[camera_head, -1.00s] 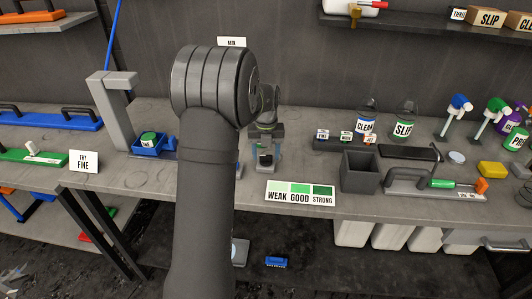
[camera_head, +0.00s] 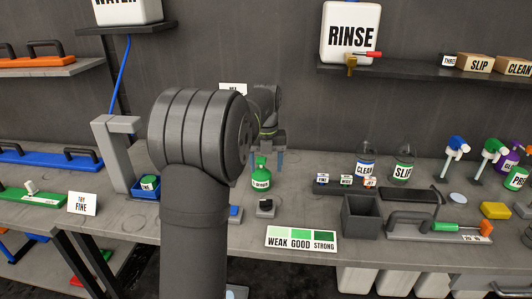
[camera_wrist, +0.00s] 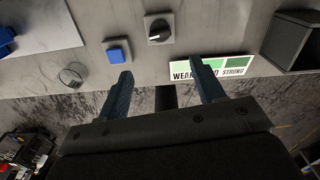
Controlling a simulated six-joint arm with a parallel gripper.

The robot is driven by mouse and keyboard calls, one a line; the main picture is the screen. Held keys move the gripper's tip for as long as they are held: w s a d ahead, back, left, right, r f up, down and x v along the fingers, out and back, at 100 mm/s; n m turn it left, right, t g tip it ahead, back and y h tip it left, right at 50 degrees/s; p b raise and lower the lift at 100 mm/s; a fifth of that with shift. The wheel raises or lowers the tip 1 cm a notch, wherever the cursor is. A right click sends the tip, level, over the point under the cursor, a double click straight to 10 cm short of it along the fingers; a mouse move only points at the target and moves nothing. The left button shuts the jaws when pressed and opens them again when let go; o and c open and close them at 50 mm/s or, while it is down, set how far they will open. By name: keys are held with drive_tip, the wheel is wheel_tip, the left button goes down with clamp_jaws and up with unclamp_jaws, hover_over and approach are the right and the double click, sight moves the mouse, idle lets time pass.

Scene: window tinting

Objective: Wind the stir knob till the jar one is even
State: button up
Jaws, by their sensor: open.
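The stir knob appears to be the black knob (camera_head: 265,207) on the bench, in front of a small green jar (camera_head: 261,178). In the wrist view the knob (camera_wrist: 160,29) sits on a pale square plate, beyond my fingertips. The jar has a white label too small to read; I cannot tell whether it is jar one or how even its contents are. My gripper (camera_head: 267,160) is open above the bench, its fingers on either side of the jar's top in the picture. In the wrist view my gripper (camera_wrist: 160,68) is empty and apart from the knob.
A blue button block (camera_wrist: 117,51) and a clear round glass (camera_wrist: 72,74) are left of the knob. The WEAK GOOD STRONG card (camera_head: 300,239) lies at the front edge. A dark open bin (camera_head: 361,217) stands to the right. My arm hides part of the bench.

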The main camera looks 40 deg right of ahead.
wheel_tip(320, 180, up, 4)
hover_over(266, 200)
drive_tip(key=shift+r, duration=0.1)
drive_tip(key=shift+s, duration=0.1)
drive_tip(key=s+a+f+m+t+h, duration=0.1)
drive_tip(key=s+a+m+t, duration=0.15)
drive_tip(key=m, duration=1.55)
drive_tip(key=s+a+f+m+t+h, duration=0.1)
drive_tip(key=s+a+m+h, duration=0.15)
drive_tip(key=m, duration=1.55)
drive_tip(key=shift+y, duration=0.35)
drive_tip(key=x, duration=1.6)
drive_tip(key=shift+s+d+f, duration=0.1)
drive_tip(key=shift+d+f, duration=0.2)
drive_tip(key=shift+d, duration=0.05)
